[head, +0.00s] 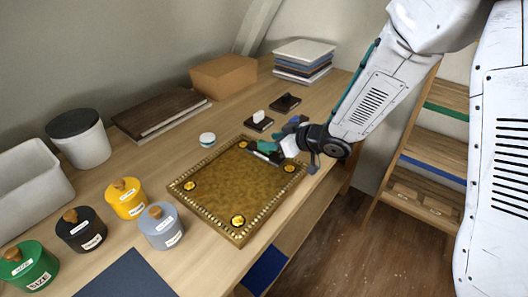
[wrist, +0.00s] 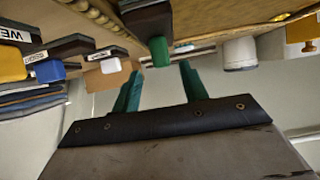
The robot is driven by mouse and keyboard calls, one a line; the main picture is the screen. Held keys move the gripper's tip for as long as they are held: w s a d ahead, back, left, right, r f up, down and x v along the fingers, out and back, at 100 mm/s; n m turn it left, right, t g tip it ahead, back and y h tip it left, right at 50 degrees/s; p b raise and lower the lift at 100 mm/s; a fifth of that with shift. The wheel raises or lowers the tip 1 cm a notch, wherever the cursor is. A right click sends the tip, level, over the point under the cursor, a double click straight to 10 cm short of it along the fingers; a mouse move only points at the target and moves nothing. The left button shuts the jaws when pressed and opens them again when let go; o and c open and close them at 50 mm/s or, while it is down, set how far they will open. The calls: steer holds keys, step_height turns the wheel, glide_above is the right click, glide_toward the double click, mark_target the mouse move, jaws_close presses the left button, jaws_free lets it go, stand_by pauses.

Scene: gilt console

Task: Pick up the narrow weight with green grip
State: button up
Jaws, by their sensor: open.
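The narrow weight (wrist: 148,22) has a dark base and a green grip (wrist: 159,52). In the wrist view, which looks upside down, the grip appears centred between my two green fingertips, slightly beyond them. My gripper (wrist: 160,74) is open with nothing held. In the head view my gripper (head: 272,148) is low over the back right edge of the gilt tray (head: 222,188). There the weight is largely hidden by the gripper, and its green is hard to tell from my fingers.
Other dark weights stand nearby, one with a white grip (head: 258,115) and one dark (head: 286,102) behind it. Labelled canisters (head: 126,198) stand at front left. A cardboard box (head: 223,77) and stacked books (head: 303,58) are at the back.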

mark_target(261, 140)
steer(key=x, duration=0.5)
steer(key=shift+s+a+f, duration=0.1)
steer(key=shift+a+f, duration=0.1)
steer(key=shift+a, duration=0.05)
steer(key=shift+c, duration=0.3)
jaws_close()
